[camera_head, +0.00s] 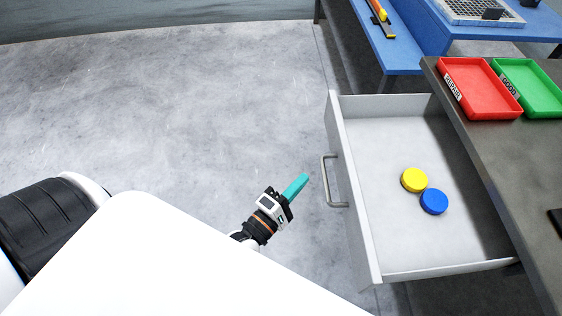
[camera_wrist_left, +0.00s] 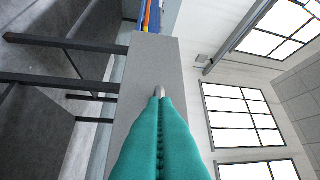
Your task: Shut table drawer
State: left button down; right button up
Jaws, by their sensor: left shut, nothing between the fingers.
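The drawer (camera_head: 400,262) is white and stands pulled out from the grey table (camera_head: 480,150) in the head view. A yellow disc (camera_head: 414,179) and a blue disc (camera_head: 433,202) lie inside it. Its metal handle (camera_head: 330,182) is on the front panel, facing left. My left gripper (camera_head: 303,178) has teal fingers pressed together, with nothing between them. It is just left of the handle and looks apart from it. In the left wrist view the shut fingers (camera_wrist_left: 160,99) point at a grey panel (camera_wrist_left: 152,60), with a small metal piece at their tips. My right gripper is not in view.
A red tray (camera_head: 478,113) and a green tray (camera_head: 540,112) sit on the table top. A blue bench (camera_head: 392,52) stands behind the drawer. The concrete floor (camera_head: 190,110) left of the drawer is clear.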

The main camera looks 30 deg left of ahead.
pick_arm(q)
jog(key=shift+w+d+r, duration=0.15)
jog(key=shift+w+d, duration=0.2)
jog(key=shift+d, duration=0.25)
jog(key=shift+w+d+r, duration=0.1)
jog(key=shift+w+d, duration=0.25)
jog(key=shift+d, duration=0.2)
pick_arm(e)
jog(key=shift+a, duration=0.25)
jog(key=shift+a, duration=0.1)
